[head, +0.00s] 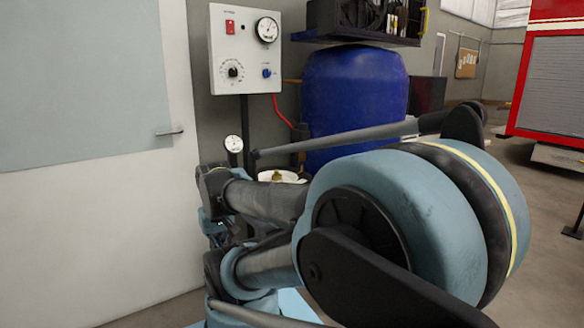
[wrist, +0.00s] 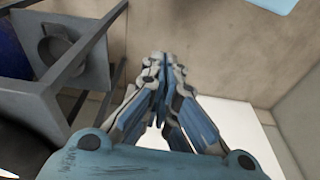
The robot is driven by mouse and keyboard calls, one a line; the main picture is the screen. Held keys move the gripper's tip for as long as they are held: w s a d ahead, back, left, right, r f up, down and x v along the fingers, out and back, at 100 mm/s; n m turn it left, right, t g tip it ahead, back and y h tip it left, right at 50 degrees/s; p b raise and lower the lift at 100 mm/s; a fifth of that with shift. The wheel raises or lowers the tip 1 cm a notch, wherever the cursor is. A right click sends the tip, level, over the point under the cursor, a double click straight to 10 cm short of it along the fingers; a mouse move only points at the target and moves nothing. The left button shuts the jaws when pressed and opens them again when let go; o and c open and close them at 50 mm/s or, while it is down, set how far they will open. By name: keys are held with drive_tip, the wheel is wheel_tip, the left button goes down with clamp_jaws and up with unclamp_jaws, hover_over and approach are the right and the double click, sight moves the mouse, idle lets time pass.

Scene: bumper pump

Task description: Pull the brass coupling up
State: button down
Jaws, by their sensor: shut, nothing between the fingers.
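A small brass-coloured piece (head: 277,176) shows on a white round dish (head: 291,180) behind my arm in the head view. It is too small and too partly covered to tell whether it is the brass coupling. No brass part shows in the wrist view. My gripper (wrist: 158,62) is shut and empty in the wrist view, its fingertips together and pointing toward a bare beige wall or floor surface. In the head view my arm hides much of the area around the dish, and I cannot make out the fingertips there.
A white control panel (head: 245,50) with a gauge and knobs stands above a smaller gauge (head: 233,144). A blue barrel (head: 352,95) is behind my arm, under a dark shelf (head: 366,22). A white door (head: 110,215) is left. A grey frame (wrist: 95,50) is left in the wrist view.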

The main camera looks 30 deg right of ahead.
drive_tip(key=w+d+r+n+h, duration=0.2)
drive_tip(key=w+d+r+n, duration=0.2)
drive_tip(key=w+d, duration=0.4)
drive_tip(key=w+d+r+n+h, duration=0.3)
drive_tip(key=w+d+r+n, duration=0.2)
drive_tip(key=w+d, duration=0.3)
drive_tip(key=w+d+r+n+h, duration=0.2)
drive_tip(key=w+d+r+n, duration=0.2)
drive_tip(key=w+d, duration=0.4)
drive_tip(key=shift+d+r+n+g+h, duration=0.35)
drive_tip(key=shift+d+r, duration=0.3)
drive_tip(key=shift+d, duration=0.3)
drive_tip(key=w+d+n, duration=0.1)
drive_tip(key=w+d, duration=0.1)
drive_tip(key=d, duration=0.1)
drive_tip(key=w+d+n+h, duration=0.1)
drive_tip(key=w+d+n, duration=0.1)
drive_tip(key=d, duration=0.2)
drive_tip(key=w+d+r+n+h, duration=0.1)
drive_tip(key=w+d, duration=0.1)
drive_tip(key=d, duration=0.1)
drive_tip(key=shift+w+d+n+g+h, duration=0.15)
drive_tip(key=shift+w+n+g+h, duration=0.1)
drive_tip(key=shift+w+n+g, duration=0.1)
drive_tip(key=shift+w+d, duration=0.1)
drive_tip(key=shift+d, duration=0.1)
drive_tip(key=shift+d+f, duration=0.1)
drive_tip(key=x, duration=0.9)
drive_tip(key=shift+d+f, duration=0.25)
drive_tip(key=shift+d, duration=0.05)
